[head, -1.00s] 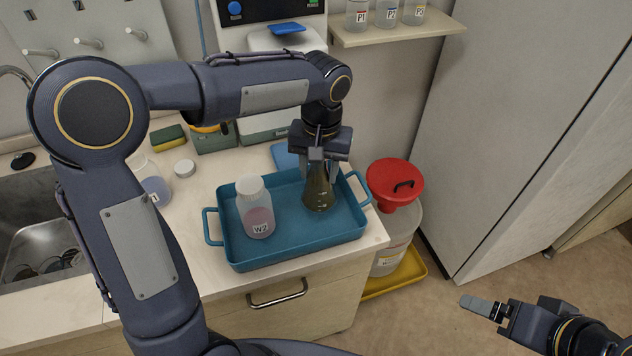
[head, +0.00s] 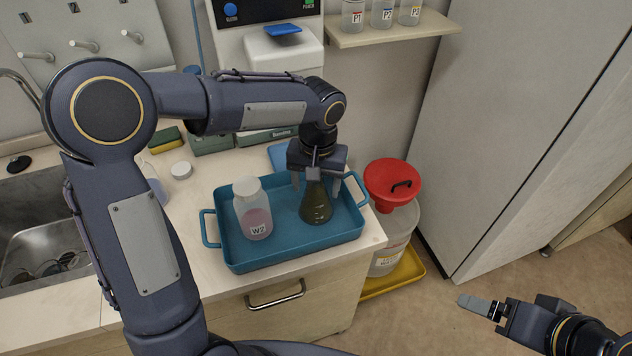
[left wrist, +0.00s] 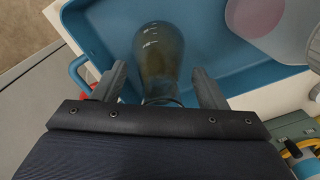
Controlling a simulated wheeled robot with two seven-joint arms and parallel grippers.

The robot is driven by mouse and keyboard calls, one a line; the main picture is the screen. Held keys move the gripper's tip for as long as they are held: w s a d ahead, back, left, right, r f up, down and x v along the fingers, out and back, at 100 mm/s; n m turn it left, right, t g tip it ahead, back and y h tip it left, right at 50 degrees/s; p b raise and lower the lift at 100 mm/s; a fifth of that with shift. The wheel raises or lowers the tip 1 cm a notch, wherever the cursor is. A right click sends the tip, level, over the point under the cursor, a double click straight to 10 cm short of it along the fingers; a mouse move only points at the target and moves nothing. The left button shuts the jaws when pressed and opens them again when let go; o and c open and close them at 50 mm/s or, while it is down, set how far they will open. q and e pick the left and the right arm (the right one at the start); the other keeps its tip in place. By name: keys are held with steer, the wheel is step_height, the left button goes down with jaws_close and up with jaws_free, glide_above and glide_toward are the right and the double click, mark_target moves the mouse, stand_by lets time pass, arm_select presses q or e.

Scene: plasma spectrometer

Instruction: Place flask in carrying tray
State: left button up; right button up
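The flask (head: 315,207), dark olive and conical, stands upright in the right part of the blue carrying tray (head: 290,256). My left gripper (head: 317,182) is above and around the flask's upper part, with its fingers spread apart. In the left wrist view the flask (left wrist: 158,60) lies between the two fingers (left wrist: 157,88), with a gap on both sides. The flask's neck is partly hidden by the gripper. My right gripper (head: 480,306) is at the lower right over the floor, away from the tray; its fingers look closed together with nothing visible in them.
A capped bottle marked W2 (head: 254,212) stands in the tray left of the flask. A white container with a red funnel lid (head: 392,183) stands in a yellow tray (head: 400,276) right of the counter. A white cap (head: 181,170) lies on the counter.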

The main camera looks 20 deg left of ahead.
arm_select(q)
steer(key=shift+r, duration=0.1)
step_height(320, 180, up, 12)
steer(key=s+a+t+h, duration=0.2)
steer(key=s+a, duration=0.5)
steer(key=s, duration=0.4)
steer(key=s+f+t+h, duration=0.1)
steer(key=s+f, duration=0.2)
steer(key=s, duration=0.2)
steer(key=s+f+n+t+h, duration=0.1)
steer(key=s+f+t, duration=0.1)
steer(key=s, duration=0.4)
steer(key=shift+a+f+t, duration=0.3)
steer(key=shift+f, duration=0.45)
